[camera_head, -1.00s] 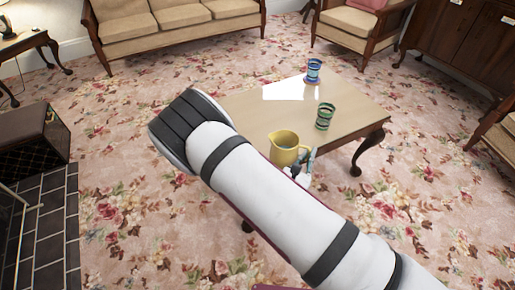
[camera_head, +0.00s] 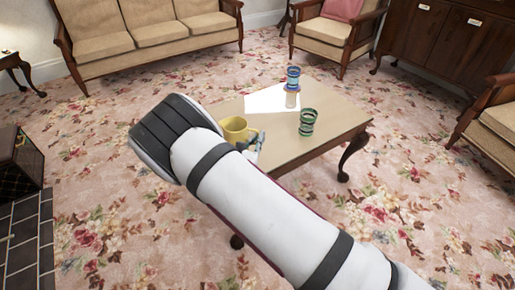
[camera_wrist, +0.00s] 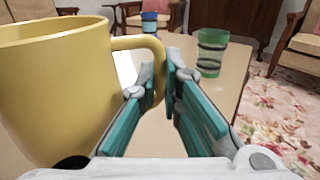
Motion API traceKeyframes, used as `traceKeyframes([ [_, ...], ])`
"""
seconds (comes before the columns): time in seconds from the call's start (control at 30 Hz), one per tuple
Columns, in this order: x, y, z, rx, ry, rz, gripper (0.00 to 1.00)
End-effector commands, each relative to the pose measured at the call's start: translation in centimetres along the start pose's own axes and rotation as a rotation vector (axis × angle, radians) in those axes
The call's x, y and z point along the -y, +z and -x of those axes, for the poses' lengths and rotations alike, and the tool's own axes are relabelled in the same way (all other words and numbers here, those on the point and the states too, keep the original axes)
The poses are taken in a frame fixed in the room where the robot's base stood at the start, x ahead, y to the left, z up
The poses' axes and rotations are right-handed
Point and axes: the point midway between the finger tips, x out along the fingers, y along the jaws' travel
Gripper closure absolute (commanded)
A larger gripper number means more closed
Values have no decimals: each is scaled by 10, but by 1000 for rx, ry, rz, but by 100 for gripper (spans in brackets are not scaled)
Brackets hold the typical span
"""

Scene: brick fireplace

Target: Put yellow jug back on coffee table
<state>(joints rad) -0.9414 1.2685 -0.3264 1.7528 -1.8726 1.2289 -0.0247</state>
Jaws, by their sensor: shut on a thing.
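The yellow jug (camera_head: 236,129) is upright at the near left end of the coffee table (camera_head: 335,122) in the head view. It also fills the left of the wrist view (camera_wrist: 55,85), with its handle between the fingers. My gripper (camera_wrist: 165,85) is shut on the jug's handle; in the head view its fingertips (camera_head: 256,140) show just right of the jug. My arm hides the near part of the table, and the jug's base is hidden, so I cannot tell whether it touches the tabletop.
A green striped cup (camera_head: 307,122) and a blue striped cup (camera_head: 293,78) stand on the table, right of and beyond the jug. A bright patch of light lies on the tabletop. A sofa (camera_head: 150,45), armchairs and a dark cabinet (camera_head: 440,45) line the back. Flowered carpet is open around the table.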

Motion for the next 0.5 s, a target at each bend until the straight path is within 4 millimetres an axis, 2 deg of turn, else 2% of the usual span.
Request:
traceKeyframes([
  [0.2, 0, -33, -1, 2, 0, -2, 100],
  [0.5, 0, -34, 0, 3, 0, -2, 100],
])
